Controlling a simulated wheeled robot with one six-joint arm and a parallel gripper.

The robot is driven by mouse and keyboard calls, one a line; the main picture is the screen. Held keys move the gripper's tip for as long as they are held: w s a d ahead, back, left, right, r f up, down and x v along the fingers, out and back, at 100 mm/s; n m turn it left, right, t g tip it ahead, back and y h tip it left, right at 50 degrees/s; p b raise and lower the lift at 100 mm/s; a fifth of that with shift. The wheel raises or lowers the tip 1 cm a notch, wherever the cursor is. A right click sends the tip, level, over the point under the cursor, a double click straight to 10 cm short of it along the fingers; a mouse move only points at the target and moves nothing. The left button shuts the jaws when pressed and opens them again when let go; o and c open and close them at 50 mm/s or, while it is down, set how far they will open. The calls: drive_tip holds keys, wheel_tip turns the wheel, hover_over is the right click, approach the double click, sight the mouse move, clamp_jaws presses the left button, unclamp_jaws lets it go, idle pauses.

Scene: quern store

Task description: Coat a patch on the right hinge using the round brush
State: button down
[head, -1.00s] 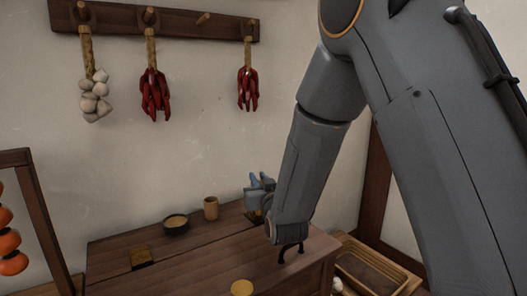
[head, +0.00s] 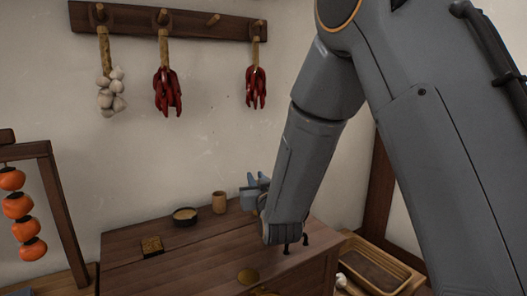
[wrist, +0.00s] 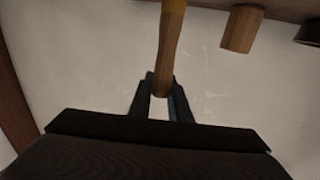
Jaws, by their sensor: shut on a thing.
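In the wrist view my gripper (wrist: 160,95) is shut on the wooden handle of the round brush (wrist: 170,50). The handle runs up out of the picture past a yellowish part, so the bristles are out of view. In the head view my gripper (head: 255,188) is over the back right of the wooden chest (head: 205,263), with the brush hidden there.
A small bowl (head: 185,216) and a wooden cup (head: 219,202) stand behind the lid seam, left of my gripper. A wooden tray (head: 382,262) is at the right. A frame with orange fruit (head: 18,206) stands at the left. Garlic and red peppers hang above.

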drive_tip(key=shift+s+a, duration=0.25)
drive_tip(key=shift+a, duration=0.1)
wheel_tip(320, 180, up, 8)
drive_tip(key=p, duration=0.4)
drive_tip(key=shift+w+d, duration=0.1)
idle(0.9)
